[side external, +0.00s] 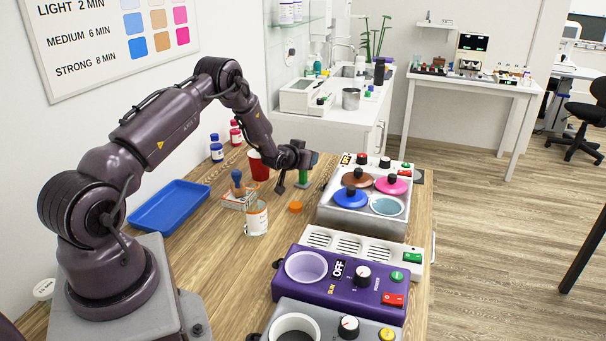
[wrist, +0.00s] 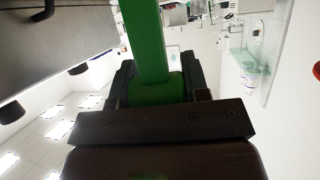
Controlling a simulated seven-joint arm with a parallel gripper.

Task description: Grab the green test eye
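In the side view a small upright green piece (side external: 304,177), which may be the green test eye, shows at my gripper (side external: 292,186), just left of the steel bath unit. One dark finger hangs down to its left. No eye shape can be made out. In the wrist view a long green bar (wrist: 147,42) runs from the top edge down to a green block between dark gripper parts (wrist: 158,88). Whether the fingers press on the green piece, or it is part of the gripper, I cannot tell.
A steel unit (side external: 340,217) with brown, pink and blue lidded pots stands right of my gripper. A red cup (side external: 259,168), a stamp-like tool (side external: 237,183), a white jar (side external: 257,219) and an orange cap (side external: 296,207) are nearby. A blue tray (side external: 151,216) lies left; a purple heater (side external: 323,292) stands in front.

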